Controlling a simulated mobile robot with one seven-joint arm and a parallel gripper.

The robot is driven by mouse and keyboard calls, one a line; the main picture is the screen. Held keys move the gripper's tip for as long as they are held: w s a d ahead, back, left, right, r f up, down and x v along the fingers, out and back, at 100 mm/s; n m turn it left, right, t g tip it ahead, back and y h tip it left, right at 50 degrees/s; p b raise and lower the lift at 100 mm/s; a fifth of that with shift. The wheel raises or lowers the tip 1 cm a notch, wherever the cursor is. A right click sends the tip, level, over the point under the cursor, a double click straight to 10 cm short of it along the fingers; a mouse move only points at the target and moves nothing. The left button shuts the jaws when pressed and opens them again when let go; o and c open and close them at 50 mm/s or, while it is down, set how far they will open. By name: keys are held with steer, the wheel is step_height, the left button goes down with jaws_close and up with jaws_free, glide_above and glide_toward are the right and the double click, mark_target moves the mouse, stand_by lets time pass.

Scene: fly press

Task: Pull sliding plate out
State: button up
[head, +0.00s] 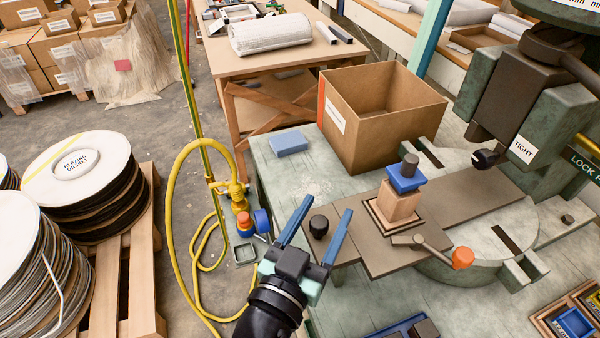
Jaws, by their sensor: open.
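The sliding plate (477,202) is a flat grey-brown strip lying across the round bed of the press. A dark knob (319,226) stands at its left end. My gripper (323,210) has two blue fingers, spread open and empty. In the head view the knob shows between the fingers; I cannot tell the gap in depth, and no grip on it shows. A wooden block with a blue top (402,192) and a dark peg stands on a framed seat on the plate. A lever with an orange knob (462,257) lies at the plate's front edge.
The green press (520,85) with its dark ram rises at the right. An open cardboard box (345,150) and a blue block (289,144) are on the bench behind. A yellow hose (172,205) hangs left of the bench. Trays (572,325) are at the front right.

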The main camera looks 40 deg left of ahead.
steer(key=s+d+b, duration=0.2)
steer(key=s, duration=0.9)
steer(key=shift+d, duration=0.15)
steer(key=w+d+r+m+t+h, duration=0.1)
steer(key=w+d+r+t, duration=0.2)
steer(key=r, duration=0.4)
steer(key=w+d+r+m+t+h, duration=0.1)
steer(key=w+d+r+h, duration=0.1)
steer(key=w+d+r, duration=0.45)
steer(key=w+d+r+m+t+h, duration=0.1)
steer(key=w+r+t, duration=0.15)
steer(key=r, duration=0.65)
steer(key=s+d+r+t+p, duration=0.1)
steer(key=r+p, duration=0.7)
steer(key=r, duration=0.9)
steer(key=s+d+r+t+p, duration=0.1)
steer(key=r+p, duration=0.8)
steer(key=r, duration=0.9)
steer(key=d+t, duration=0.1)
steer(key=d, duration=0.1)
steer(key=shift+s+d+n+y, duration=0.3)
steer(key=shift+s+n, duration=0.05)
steer(key=shift+n, duration=0.05)
